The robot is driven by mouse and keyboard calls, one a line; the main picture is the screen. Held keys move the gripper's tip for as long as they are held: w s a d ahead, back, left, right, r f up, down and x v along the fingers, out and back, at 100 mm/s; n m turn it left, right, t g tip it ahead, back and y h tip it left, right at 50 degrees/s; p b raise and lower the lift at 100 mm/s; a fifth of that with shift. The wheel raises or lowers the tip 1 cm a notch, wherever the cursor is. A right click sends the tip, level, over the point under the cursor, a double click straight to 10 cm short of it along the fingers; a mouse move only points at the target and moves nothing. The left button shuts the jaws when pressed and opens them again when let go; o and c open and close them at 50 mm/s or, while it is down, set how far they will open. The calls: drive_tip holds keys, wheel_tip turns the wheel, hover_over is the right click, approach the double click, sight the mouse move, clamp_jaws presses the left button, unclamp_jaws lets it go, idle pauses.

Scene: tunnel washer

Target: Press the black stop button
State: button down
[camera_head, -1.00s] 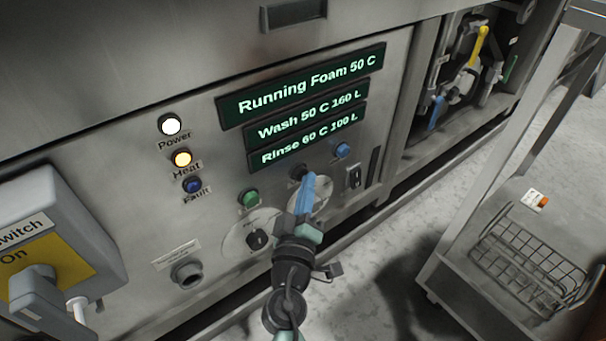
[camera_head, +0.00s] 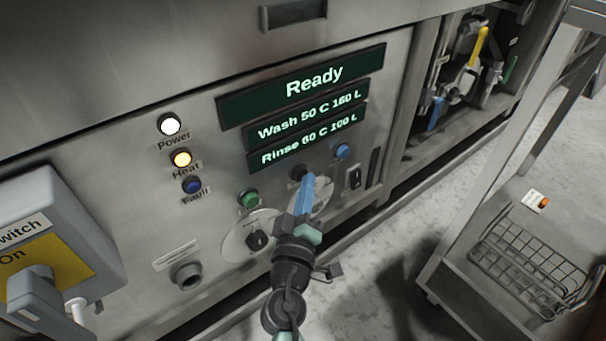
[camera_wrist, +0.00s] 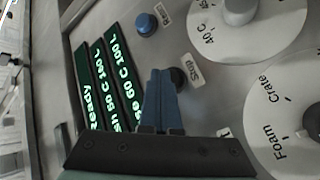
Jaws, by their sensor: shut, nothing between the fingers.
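The black stop button (camera_head: 298,172) sits on the grey metal panel, between the green button (camera_head: 249,199) and the blue button (camera_head: 341,151). It also shows in the wrist view (camera_wrist: 179,76), beside a label reading "Stop". My gripper (camera_head: 309,178) is shut and empty, its blue fingers pointing at the panel. The fingertips are right beside the stop button and partly overlap it in view; I cannot tell whether they touch it. The top display (camera_head: 314,82) reads "Ready"; the two below it read "Wash 50 C 160 L" and "Rinse 60 C 100 L".
Dials (camera_head: 232,243) lie beside my gripper. A switch box (camera_head: 62,250) juts out at left. A metal cart with a wire basket (camera_head: 520,262) stands at right.

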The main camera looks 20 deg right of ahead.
drive_tip(key=shift+s+d, duration=0.2)
drive_tip(key=shift+s, duration=0.45)
drive_tip(key=shift+s, duration=0.1)
drive_tip(key=s, duration=0.1)
drive_tip(key=s+d, duration=0.1)
drive_tip(key=s, duration=0.2)
drive_tip(key=shift+s+d, duration=0.25)
drive_tip(key=shift+d, duration=0.1)
idle(0.4)
